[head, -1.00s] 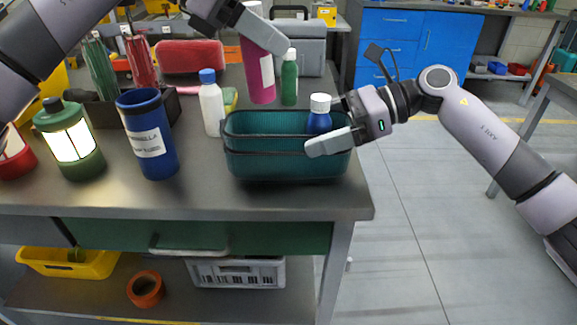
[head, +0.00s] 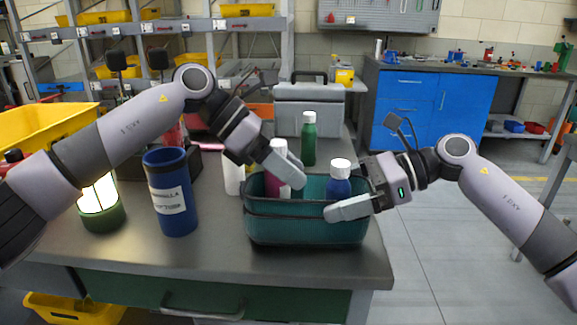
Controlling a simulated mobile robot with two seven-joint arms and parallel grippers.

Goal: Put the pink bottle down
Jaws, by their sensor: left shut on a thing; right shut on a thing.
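The pink bottle (head: 272,184) stands nearly upright inside the teal tray (head: 300,232), towards its left end. Its base is hidden by the tray's front wall. My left gripper (head: 285,166) reaches in from the upper left and is shut on it, one finger covering much of its upper part. A blue bottle with a white cap (head: 339,184) is at the right end of the tray. Whether either base touches the tray floor is hidden.
A green bottle (head: 309,140) stands behind the tray. A white bottle (head: 234,176) is close to its left, partly behind my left arm. A labelled blue cup (head: 171,195) and a lit green lantern (head: 101,205) stand further left. The front strip of the bench (head: 215,258) is clear.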

